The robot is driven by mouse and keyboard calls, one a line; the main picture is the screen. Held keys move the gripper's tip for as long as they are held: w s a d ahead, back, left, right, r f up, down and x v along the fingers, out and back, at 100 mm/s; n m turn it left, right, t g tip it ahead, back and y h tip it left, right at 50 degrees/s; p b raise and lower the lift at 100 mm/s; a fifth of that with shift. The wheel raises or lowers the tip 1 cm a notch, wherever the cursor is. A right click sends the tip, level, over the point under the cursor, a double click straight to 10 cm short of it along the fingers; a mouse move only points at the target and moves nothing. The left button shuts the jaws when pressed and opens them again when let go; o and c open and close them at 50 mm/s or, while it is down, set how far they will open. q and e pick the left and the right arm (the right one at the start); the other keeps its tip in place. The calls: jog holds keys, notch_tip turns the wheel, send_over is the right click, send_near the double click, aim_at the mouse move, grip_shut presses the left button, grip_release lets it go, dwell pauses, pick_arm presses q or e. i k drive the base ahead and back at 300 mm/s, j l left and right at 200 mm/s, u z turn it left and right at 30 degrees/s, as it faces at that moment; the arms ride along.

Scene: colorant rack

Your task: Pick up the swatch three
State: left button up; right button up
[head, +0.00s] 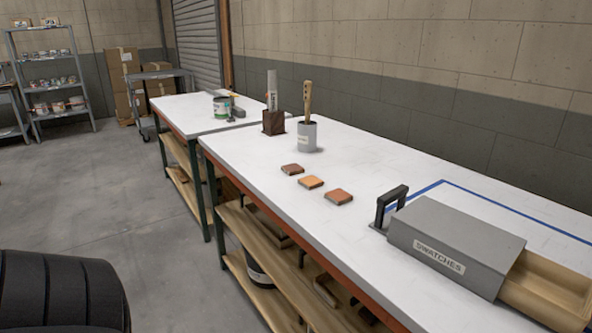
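Three small square swatches lie flat in a diagonal row on the white tabletop in the head view. The farthest is a brown swatch (292,169), the middle one is an orange swatch (311,182), and the nearest is a red-brown swatch (338,196). They lie apart from each other. No number shows on them, so I cannot tell which is swatch three. Neither of my grippers is in view.
A grey box labelled "SWATCHES" (450,241) with an open wooden drawer (548,287) stands on the right of the white workbench (255,170). A black-handled tool (391,207) is beside it. A grey cup (307,135) and brown holder (273,123) stand behind the swatches.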

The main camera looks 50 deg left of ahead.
aim_at(294, 168)
jog(key=u, duration=1.55)
jog(key=i+j+z, duration=0.1)
jog(key=j, duration=0.25)
jog(key=i+j+z, duration=0.15)
jog(key=i+j, duration=0.15)
jog(key=i+j+z, duration=0.1)
jog(key=j, duration=0.35)
jog(key=i+j+z, duration=0.1)
jog(key=i+j, duration=0.15)
jog(key=j, duration=0.15)
jog(key=i+j+z, duration=0.15)
jog(key=j, duration=0.25)
